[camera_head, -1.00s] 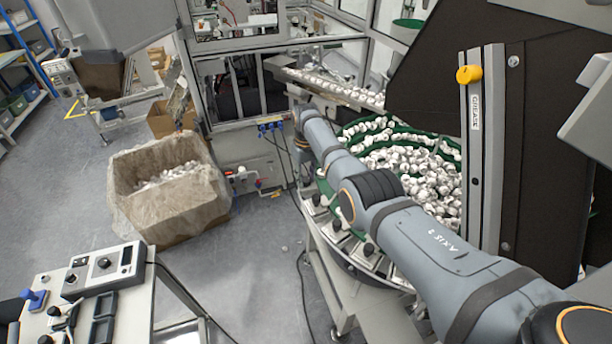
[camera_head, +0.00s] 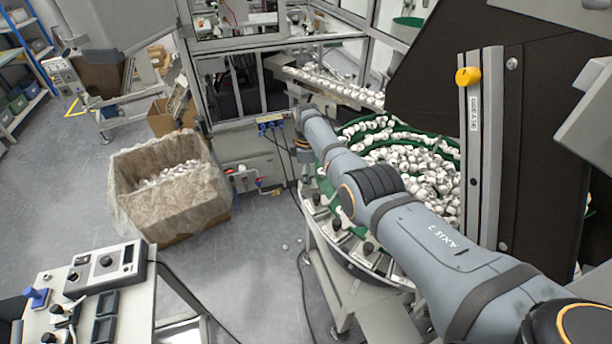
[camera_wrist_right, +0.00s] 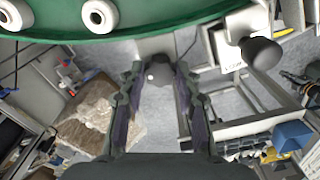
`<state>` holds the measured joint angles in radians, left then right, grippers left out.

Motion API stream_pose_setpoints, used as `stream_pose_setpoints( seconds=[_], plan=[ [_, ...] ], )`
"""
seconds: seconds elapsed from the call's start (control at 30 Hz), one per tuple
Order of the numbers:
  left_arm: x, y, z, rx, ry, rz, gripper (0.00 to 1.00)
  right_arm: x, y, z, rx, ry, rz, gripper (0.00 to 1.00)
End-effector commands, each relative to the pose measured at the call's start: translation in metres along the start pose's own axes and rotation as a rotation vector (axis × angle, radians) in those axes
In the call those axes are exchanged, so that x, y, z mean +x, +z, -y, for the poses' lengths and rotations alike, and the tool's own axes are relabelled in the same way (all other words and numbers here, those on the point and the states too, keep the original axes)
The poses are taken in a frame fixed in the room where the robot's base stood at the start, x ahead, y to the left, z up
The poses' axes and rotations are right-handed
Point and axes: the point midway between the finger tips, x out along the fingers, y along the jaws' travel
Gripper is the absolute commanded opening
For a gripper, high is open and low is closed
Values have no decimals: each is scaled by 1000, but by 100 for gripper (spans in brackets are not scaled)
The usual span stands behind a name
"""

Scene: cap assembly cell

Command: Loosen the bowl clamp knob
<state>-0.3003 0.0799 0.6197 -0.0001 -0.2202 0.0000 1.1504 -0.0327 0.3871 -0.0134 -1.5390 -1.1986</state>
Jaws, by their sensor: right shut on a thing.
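The green feeder bowl (camera_head: 352,128) holds many white caps and stands behind my right arm. Dark clamp knobs (camera_head: 333,223) sit on pale blocks along its near rim. My right gripper (camera_head: 307,178) is at the left side of the bowl rim, small and partly hidden by the arm in the head view. In the right wrist view its fingers (camera_wrist_right: 158,74) are on both sides of a dark round knob (camera_wrist_right: 158,76), just below the green bowl edge (camera_wrist_right: 140,32), and hold it. Another dark knob (camera_wrist_right: 261,54) on a labelled block is free to the right. My left gripper is not in view.
A plastic-lined box (camera_head: 170,205) with caps stands on the floor left of the bowl. A control box (camera_head: 106,268) lies on a bench at front left. A dark panel with a yellow knob (camera_head: 468,76) stands at right. A cable runs over the floor by the bowl stand.

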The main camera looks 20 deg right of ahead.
Motion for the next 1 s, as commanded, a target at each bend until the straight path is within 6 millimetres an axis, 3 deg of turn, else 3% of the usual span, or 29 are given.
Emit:
stream_pose_setpoints(
  seconds=[0.5,1.0],
  plan=[
    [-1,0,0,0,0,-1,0,-2,0,-2,-336,6,-1,1],
    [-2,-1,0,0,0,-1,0,-3,0,-2,-404,8,-1,1]
  ],
)
